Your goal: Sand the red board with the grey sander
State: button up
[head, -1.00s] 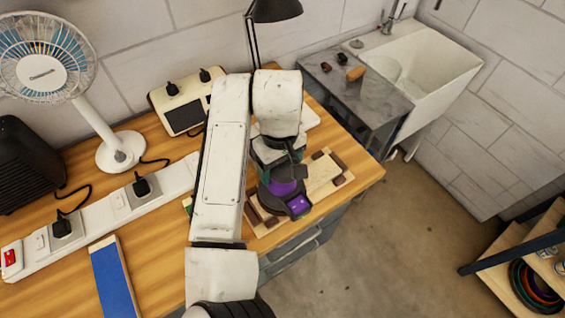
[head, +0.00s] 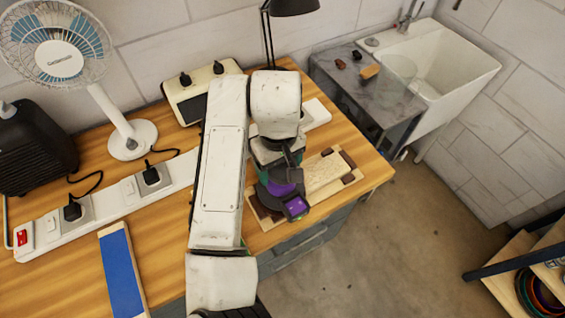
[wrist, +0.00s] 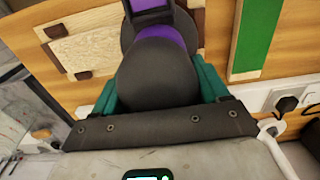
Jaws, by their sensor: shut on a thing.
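My gripper (head: 277,166) is shut on a sander with a purple body and black parts (head: 295,207); no grey sander shows. In the wrist view the purple-and-black sander (wrist: 165,38) sits between my teal fingers (wrist: 160,88). It is over the left part of a pale wooden board (head: 322,172) with dark brown corner blocks, at the bench's front edge. I cannot tell whether the sander touches this board. No red board shows. A blue-faced board (head: 122,275) lies at the front left, and a green-faced board (wrist: 253,38) shows in the wrist view.
A white power strip (head: 110,205) with black plugs runs along the bench. A fan (head: 130,138), a dark box (head: 32,150), a cream device (head: 190,100) and a lamp (head: 268,40) stand behind. A sink (head: 450,75) is at the back right; open floor (head: 400,240) lies right.

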jog(key=shift+s+a+f, duration=0.1)
jog(key=shift+s+a, duration=0.05)
jog(key=shift+a, duration=0.05)
jog(key=shift+a+r, duration=0.1)
jog(key=shift+r, duration=3)
